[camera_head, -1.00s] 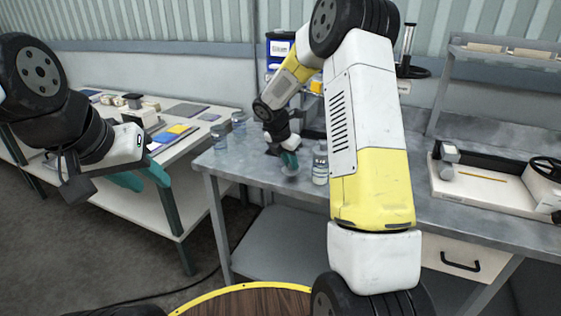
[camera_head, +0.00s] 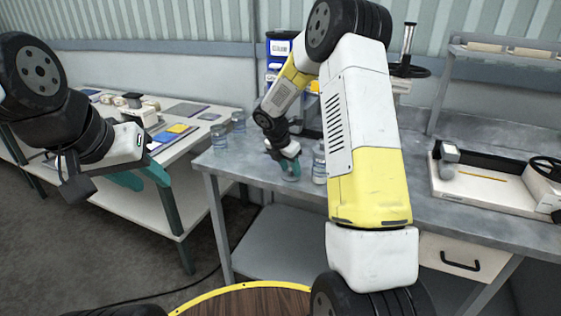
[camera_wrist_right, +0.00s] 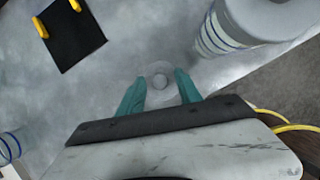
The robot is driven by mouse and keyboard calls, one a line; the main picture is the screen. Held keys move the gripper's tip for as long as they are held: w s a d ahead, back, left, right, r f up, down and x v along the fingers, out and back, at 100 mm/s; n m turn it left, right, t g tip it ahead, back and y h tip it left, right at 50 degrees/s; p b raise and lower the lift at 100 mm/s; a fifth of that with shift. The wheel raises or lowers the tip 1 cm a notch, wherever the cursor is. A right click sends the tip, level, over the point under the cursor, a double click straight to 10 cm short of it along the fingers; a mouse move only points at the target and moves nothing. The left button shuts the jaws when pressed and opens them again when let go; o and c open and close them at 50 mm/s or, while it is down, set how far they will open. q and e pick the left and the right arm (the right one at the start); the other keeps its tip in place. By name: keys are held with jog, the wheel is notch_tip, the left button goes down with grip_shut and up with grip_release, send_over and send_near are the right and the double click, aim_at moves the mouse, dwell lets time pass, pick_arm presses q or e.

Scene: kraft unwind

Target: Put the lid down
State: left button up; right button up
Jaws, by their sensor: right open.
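The lid (camera_wrist_right: 161,82) is a pale, see-through round disc with a small knob, seen in the right wrist view over the grey table top. It seems to lie on the table, though any small gap under it cannot be made out. My right gripper (camera_wrist_right: 158,88) is open, with one teal finger on each side of the lid's knob; contact cannot be told. In the head view my right gripper (camera_head: 289,169) is low over the table, left of a glass jar (camera_head: 319,165). My left gripper (camera_head: 141,179) hangs empty at the left, its teal fingers apart.
Two more jars, one in front (camera_head: 219,138) and one behind (camera_head: 239,122), stand at the table's left end. A black pad (camera_wrist_right: 70,35) with yellow clips lies near the lid. A large jar (camera_wrist_right: 245,25) stands close by. A white side table (camera_head: 190,150) holds several items.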

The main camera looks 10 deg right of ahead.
jog(key=s+a+r+m, duration=0.1)
jog(key=s+r+m, duration=0.3)
jog(key=r, duration=0.5)
jog(key=s+a+r+m, duration=0.1)
jog(key=s+a+r, duration=0.1)
jog(key=s+r, duration=0.45)
jog(key=s+r+m+t+y, duration=0.1)
jog(key=s+r+m, duration=0.3)
jog(key=s+m, duration=0.6)
jog(key=s+a+r+m+t+y, duration=0.1)
jog(key=s+r+m+t+y, duration=0.1)
jog(key=s+m, duration=0.8)
jog(key=s+r+y, duration=0.1)
jog(key=s+y, duration=0.1)
jog(key=shift+s+a+r+y, duration=0.15)
jog(key=shift+a+r+y, duration=0.15)
jog(key=shift+r, duration=0.05)
